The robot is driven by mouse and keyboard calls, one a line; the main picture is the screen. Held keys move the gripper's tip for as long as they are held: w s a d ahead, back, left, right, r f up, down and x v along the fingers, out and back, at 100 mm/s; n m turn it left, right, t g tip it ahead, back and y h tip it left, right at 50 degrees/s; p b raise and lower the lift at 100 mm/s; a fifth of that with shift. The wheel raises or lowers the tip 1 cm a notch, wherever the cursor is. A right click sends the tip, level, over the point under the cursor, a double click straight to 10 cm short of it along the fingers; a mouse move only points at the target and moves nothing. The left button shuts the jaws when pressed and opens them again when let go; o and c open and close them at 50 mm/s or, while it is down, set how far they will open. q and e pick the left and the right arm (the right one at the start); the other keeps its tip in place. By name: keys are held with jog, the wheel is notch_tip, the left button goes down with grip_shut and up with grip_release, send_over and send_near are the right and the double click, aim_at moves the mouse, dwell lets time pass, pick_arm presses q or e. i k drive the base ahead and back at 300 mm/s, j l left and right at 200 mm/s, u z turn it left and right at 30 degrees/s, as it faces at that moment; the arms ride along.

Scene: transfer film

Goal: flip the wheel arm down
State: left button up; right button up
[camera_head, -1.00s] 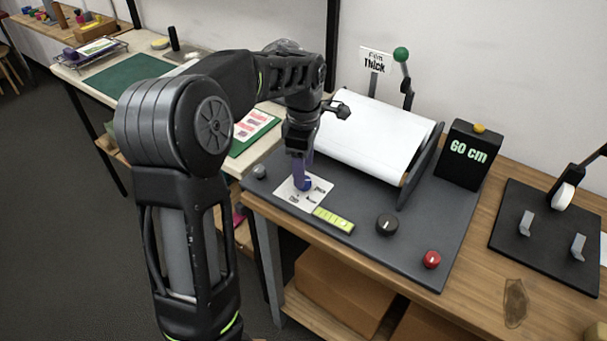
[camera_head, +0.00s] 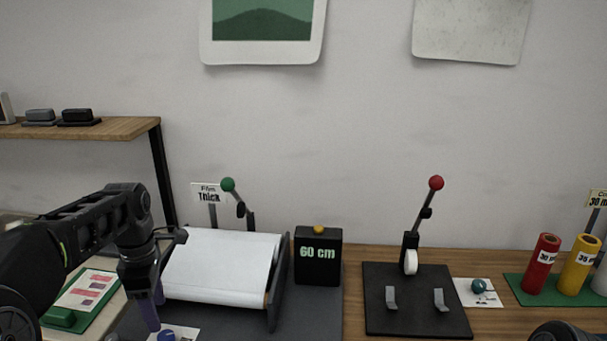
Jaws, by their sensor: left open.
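The wheel arm (camera_head: 424,213) is a black lever with a red ball at its top and a white wheel (camera_head: 410,262) low on its front. It stands raised, leaning slightly right, at the back of a black base plate (camera_head: 414,318). Two small grey brackets stand at the front of this plate. My left gripper (camera_head: 155,312) is open and points down at the lower left, in front of the film roll and well left of the wheel arm. Its fingers are partly overlapped and close to the bottom edge.
Left of the plate are a black 60 cm box (camera_head: 318,262), a white film roll (camera_head: 218,268) and a green-ball lever (camera_head: 238,200). Right are a card with a teal knob (camera_head: 479,286), a red roll (camera_head: 541,265) and a yellow roll (camera_head: 580,265). Space above the plate is clear.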

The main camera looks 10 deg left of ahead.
aim_at(226, 185)
jog(key=k, duration=1)
